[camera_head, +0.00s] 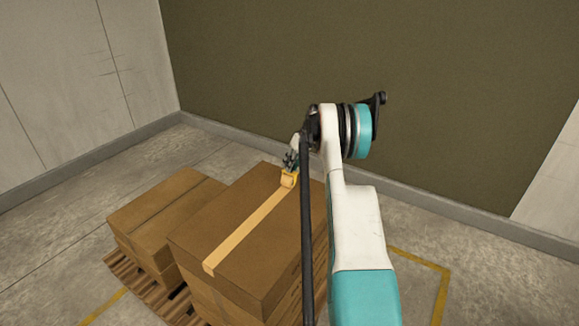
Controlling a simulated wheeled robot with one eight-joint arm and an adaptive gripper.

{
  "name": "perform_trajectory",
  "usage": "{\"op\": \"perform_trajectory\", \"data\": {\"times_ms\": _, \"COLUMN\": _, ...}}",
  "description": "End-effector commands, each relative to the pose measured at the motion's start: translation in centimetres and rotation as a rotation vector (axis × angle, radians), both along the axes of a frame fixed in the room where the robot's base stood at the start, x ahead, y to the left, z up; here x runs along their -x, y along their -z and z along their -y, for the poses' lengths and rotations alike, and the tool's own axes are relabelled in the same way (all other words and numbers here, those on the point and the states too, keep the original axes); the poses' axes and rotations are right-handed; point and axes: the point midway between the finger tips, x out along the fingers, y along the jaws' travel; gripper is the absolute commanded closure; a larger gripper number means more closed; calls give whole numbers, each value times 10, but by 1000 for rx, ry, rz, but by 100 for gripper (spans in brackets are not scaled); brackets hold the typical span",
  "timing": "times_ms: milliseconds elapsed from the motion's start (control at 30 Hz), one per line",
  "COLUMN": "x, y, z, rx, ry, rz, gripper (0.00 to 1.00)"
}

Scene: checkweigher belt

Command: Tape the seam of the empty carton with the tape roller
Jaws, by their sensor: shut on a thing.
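A large brown carton (225,215) stands on the right part of a wooden pallet. A pale tan strip of tape (247,235) runs along its top from the near edge to the yellow tape roller (289,180). The roller is at the far part of the top, at the end of the strip. My gripper (290,164) is shut on the tape roller. My arm comes in from the lower right and hides the right side of the carton. The gripper's fingers are small and partly hidden, and I cannot tell whether the roller touches the carton.
Lower brown cartons (160,215) stand to the left on the wooden pallet (138,280). Yellow lines (425,262) mark the grey floor. A dark olive wall (300,70) closes the back and a pale wall (70,90) the left. Bare floor lies left of the pallet.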

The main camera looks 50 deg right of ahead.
Motion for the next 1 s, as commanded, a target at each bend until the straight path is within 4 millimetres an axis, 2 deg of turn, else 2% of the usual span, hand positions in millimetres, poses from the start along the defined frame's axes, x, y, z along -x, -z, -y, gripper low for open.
{"op": "perform_trajectory", "data": {"times_ms": 733, "x": -7, "y": 1, "z": 35, "rx": 0, "ry": -1, "rz": 0, "gripper": 100}}
{"op": "perform_trajectory", "data": {"times_ms": 1000, "x": -7, "y": 2, "z": 37, "rx": 0, "ry": -1, "rz": 0, "gripper": 100}}
